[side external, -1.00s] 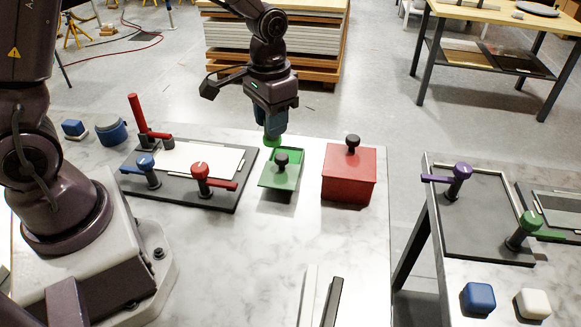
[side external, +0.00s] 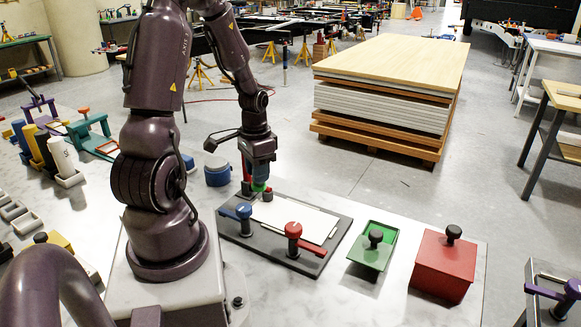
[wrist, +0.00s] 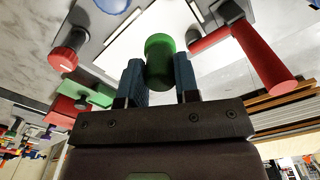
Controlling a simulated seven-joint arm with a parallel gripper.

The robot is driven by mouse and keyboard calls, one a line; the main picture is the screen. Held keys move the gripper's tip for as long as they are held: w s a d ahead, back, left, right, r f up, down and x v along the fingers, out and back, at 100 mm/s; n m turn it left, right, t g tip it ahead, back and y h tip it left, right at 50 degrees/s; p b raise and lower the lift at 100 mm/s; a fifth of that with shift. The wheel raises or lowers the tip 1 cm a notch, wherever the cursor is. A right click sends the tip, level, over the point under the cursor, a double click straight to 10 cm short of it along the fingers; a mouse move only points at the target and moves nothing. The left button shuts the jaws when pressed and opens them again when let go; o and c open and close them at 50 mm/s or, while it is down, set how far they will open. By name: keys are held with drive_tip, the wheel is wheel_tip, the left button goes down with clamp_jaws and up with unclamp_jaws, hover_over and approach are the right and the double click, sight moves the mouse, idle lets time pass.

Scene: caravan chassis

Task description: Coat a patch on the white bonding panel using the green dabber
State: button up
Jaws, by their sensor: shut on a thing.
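My gripper (side external: 260,178) is shut on the green dabber (side external: 259,187), which points down. In the wrist view the dabber (wrist: 160,62) sits between the two blue fingers (wrist: 158,84). The dabber is at the far left end of the white bonding panel (side external: 297,220); I cannot tell whether it touches. The panel lies flat on a dark base plate (side external: 262,243), and it also shows in the wrist view (wrist: 125,45). No coated patch can be made out on the visible part of the panel. The green tray (side external: 365,256) stands to the right of the plate.
A blue-knobbed clamp (side external: 243,213) and a red-knobbed clamp (side external: 293,232) stand at the panel's near edge. A red upright lever (side external: 246,182) is close beside my gripper. A red box (side external: 443,268) stands at the right, and a blue round container (side external: 217,172) behind left.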

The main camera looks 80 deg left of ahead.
drive_tip(key=shift+d+f+m, duration=0.1)
drive_tip(key=shift+f+m, duration=0.05)
drive_tip(key=shift+m, duration=0.45)
drive_tip(key=shift+f+m, duration=0.1)
drive_tip(key=shift+m, duration=0.7)
drive_tip(key=shift+w+f, duration=0.1)
drive_tip(key=shift+f, duration=3.25)
drive_tip(key=shift+w+d+f, duration=0.2)
drive_tip(key=shift+w+f, duration=0.15)
drive_tip(key=shift+f, duration=0.2)
drive_tip(key=shift+c, duration=0.2)
drive_tip(key=shift+w+d+f, duration=0.1)
drive_tip(key=shift+w+d, duration=4.65)
drive_tip(key=shift+d, duration=0.05)
drive_tip(key=shift+s+a, duration=5.15)
drive_tip(key=shift+a, duration=0.05)
drive_tip(key=shift+d+r, duration=0.1)
drive_tip(key=shift+r, duration=3.95)
